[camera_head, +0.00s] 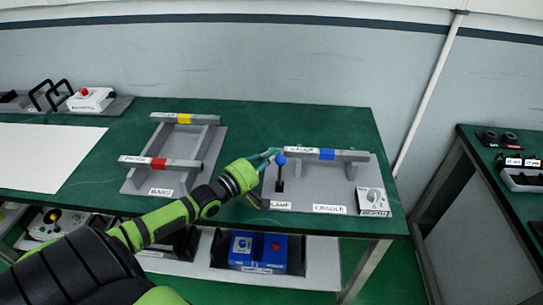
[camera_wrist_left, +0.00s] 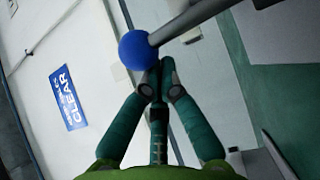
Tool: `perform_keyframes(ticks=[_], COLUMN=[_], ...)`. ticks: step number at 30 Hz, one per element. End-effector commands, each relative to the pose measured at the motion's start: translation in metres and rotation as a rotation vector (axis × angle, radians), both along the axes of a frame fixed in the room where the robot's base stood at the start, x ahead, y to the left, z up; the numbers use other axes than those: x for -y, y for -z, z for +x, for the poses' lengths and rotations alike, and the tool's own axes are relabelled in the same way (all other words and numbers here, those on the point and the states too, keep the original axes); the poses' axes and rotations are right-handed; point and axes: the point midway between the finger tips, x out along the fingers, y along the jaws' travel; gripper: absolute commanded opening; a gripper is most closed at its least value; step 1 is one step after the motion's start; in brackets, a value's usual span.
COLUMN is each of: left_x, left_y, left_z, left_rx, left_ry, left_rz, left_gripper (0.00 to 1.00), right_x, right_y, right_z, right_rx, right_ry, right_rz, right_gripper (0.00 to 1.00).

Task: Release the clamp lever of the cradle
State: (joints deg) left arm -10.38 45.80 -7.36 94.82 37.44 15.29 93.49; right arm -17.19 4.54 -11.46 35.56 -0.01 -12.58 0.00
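The cradle's grey base plate (camera_head: 310,190) lies at the right end of the green table. The clamp lever stands on its left part, with a dark lower part (camera_head: 280,184) and a blue ball knob (camera_head: 281,160). The knob also shows in the left wrist view (camera_wrist_left: 138,50), with a grey rod (camera_wrist_left: 190,20) running up right. My left gripper (camera_head: 273,154) is at the knob's left side in the head view. In the wrist view its teal fingertips (camera_wrist_left: 158,78) are together just below the knob; contact is unclear. The knob is not between them. My right gripper is not in view.
The cradle's bar with a blue band (camera_head: 327,154) is just behind the lever. A knob box (camera_head: 373,201) sits at the plate's right corner. Another grey frame with yellow and red banded bars (camera_head: 172,163) stands left. A blue box (camera_head: 258,250) is on the shelf below.

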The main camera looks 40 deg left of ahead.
Motion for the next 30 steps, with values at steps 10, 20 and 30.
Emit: perform_keyframes(ticks=[10,20,30], left_x=[0.013,0.023,0.027], left_y=[0.0,-0.006,-0.004], left_z=[-0.02,-0.036,-0.042], left_rx=[0.233,0.272,0.272], left_ry=[0.002,0.003,0.002], left_rz=[0.144,0.168,0.168], left_gripper=[0.0,0.0,0.0], right_x=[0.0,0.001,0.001], right_y=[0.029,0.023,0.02], right_z=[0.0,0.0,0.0], right_rx=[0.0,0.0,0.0], right_ry=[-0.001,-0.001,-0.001], right_rz=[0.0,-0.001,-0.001], right_gripper=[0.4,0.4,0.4])
